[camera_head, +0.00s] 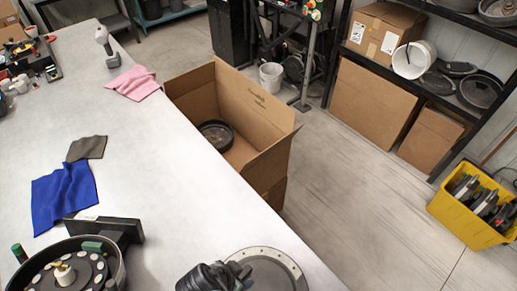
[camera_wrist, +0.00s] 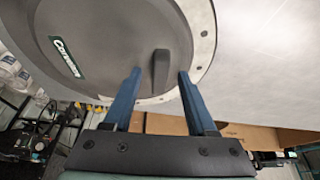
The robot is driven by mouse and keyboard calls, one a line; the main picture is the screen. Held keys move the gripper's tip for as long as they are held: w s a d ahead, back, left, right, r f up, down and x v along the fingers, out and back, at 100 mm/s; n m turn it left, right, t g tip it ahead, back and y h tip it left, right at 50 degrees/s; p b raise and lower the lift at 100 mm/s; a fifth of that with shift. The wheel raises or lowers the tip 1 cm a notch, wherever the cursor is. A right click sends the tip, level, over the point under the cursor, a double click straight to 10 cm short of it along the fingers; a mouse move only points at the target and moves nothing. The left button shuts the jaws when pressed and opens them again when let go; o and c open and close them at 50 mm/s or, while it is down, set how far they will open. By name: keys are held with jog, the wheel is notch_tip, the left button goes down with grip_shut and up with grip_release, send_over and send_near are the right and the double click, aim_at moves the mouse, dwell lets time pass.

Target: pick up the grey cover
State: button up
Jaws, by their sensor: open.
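The grey cover (camera_head: 273,274) lies at the front edge of the pale worktop, partly cut off by the frame and partly hidden by my dark gripper (camera_head: 213,277). A pale rim dotted with small holes runs around it. In the wrist view the grey cover (camera_wrist: 105,30) fills the upper left, with a white-lettered label and a raised grey handle (camera_wrist: 161,70). My gripper (camera_wrist: 160,75) is open, with one blue finger on each side of the handle. Gaps show between the handle and both fingers; I cannot tell the depth between them.
A round black housing (camera_head: 110,268) with a pale-dotted disc stands left on the worktop (camera_head: 150,150). Blue (camera_head: 62,196), grey (camera_head: 86,148) and pink cloths (camera_head: 133,83) lie farther back. An open cardboard box (camera_head: 262,115) stands beyond the edge. A yellow crate (camera_head: 462,222) is at right.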

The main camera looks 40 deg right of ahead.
jog(key=shift+c, duration=0.3)
grip_shut()
jog(key=shift+r, duration=0.1)
